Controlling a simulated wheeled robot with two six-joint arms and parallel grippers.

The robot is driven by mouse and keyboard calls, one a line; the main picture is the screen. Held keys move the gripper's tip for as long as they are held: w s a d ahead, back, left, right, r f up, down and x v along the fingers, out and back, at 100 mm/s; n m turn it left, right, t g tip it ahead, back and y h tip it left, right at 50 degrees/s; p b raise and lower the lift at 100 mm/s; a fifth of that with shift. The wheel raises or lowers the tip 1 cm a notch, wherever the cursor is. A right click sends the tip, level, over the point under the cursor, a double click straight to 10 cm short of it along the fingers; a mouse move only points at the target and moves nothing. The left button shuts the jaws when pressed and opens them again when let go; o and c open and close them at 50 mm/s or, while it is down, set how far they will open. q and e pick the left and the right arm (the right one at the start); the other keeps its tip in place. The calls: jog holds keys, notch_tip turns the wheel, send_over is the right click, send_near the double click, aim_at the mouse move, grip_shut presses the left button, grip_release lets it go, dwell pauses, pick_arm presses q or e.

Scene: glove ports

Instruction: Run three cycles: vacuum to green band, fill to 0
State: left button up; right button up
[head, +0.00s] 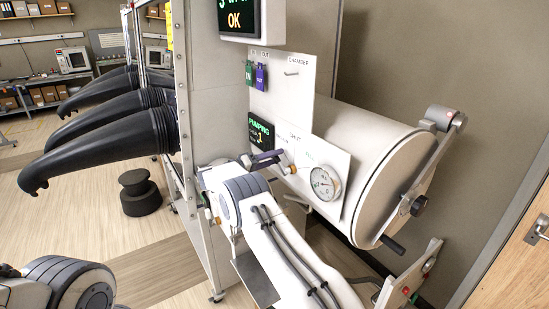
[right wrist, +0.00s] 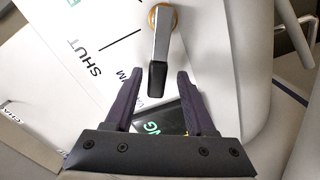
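The valve lever (right wrist: 160,50) in the right wrist view is a metal bar on a brass hub with a black tip. It is turned off the SHUT line, toward a partly hidden label ending in "UM". My right gripper (right wrist: 157,74) is open, its fingers on either side of the black tip; I cannot tell if they touch it. In the head view my right gripper (head: 267,160) is at the valve panel. The round gauge (head: 325,183) is too small to read its needle or bands. The dark display (head: 261,134) reads PUMPING and a 1. My left gripper is out of view.
The white antechamber cylinder (head: 370,150) has a clamp arm (head: 432,165) at its right end. Green and purple tags (head: 256,75) hang on the panel above. Black gloves (head: 100,142) stick out at the left. A black stool (head: 140,192) stands on the floor.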

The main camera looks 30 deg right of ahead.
jog(key=shift+r, duration=0.1)
jog(key=s+a+b, duration=0.1)
jog(key=a+b, duration=0.4)
jog(key=a, duration=0.5)
jog(key=shift+a, duration=0.15)
dwell(6.8)
